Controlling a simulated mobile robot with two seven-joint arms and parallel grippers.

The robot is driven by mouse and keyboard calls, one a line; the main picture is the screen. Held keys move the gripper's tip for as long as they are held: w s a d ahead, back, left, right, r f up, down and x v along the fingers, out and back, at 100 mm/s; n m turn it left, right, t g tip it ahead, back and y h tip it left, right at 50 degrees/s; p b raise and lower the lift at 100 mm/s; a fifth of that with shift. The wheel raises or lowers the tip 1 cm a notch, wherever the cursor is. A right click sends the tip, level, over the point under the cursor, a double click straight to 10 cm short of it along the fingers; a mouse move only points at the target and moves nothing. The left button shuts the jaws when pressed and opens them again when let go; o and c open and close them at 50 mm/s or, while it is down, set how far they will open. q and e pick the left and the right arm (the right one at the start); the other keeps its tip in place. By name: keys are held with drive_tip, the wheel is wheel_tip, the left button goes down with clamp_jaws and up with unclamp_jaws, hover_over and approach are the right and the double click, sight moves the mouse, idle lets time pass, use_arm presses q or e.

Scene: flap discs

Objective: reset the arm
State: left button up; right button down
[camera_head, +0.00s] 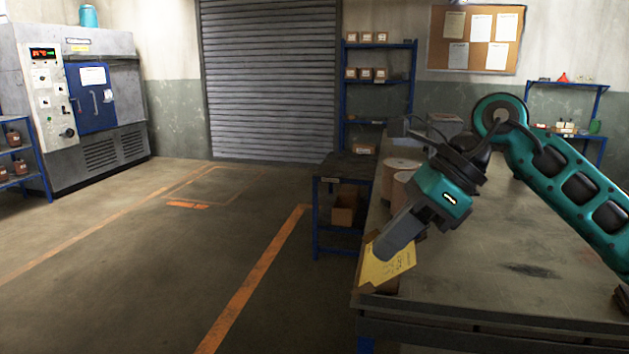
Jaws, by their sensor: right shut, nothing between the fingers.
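My right arm comes in from the right over the workbench (500,270). My right gripper (385,248) points down and left, close to the bench's left front corner. Its fingers look shut, with nothing seen between them. A yellow paper tag with writing (392,266) shows just below and behind the fingertips; I cannot tell if they touch it. Round brown stacks (402,165) stand on the bench behind the gripper and are partly hidden by it. My left gripper is not in view.
A small dark side table (345,167) with a cardboard box (344,210) stands left of the bench. A blue shelf (380,75) holds small boxes at the back. A grey oven machine (75,100) is at the left. The floor between is clear, with orange lines.

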drive_tip(key=s+a+f+m+y, duration=0.3)
drive_tip(key=a+m+y, duration=0.7)
drive_tip(key=y, duration=0.4)
drive_tip(key=w+d+f+m+t+h, duration=0.1)
drive_tip(key=d+f+m+t+h, duration=0.7)
drive_tip(key=m, duration=0.7)
drive_tip(key=d+f+m+t+h, duration=0.45)
drive_tip(key=f+m+t, duration=0.55)
drive_tip(key=m, duration=0.5)
drive_tip(key=s+d+f+m+g+h, duration=0.2)
drive_tip(key=s+f+m+g+h, duration=0.1)
drive_tip(key=s+f, duration=0.4)
drive_tip(key=s+d+f+m+g+h, duration=0.3)
drive_tip(key=s+f+m, duration=0.3)
drive_tip(key=f, duration=0.5)
drive_tip(key=shift+s+g+h+p, duration=0.35)
drive_tip(key=shift+g+h, duration=0.1)
drive_tip(key=shift+g, duration=0.15)
drive_tip(key=shift+d, duration=0.1)
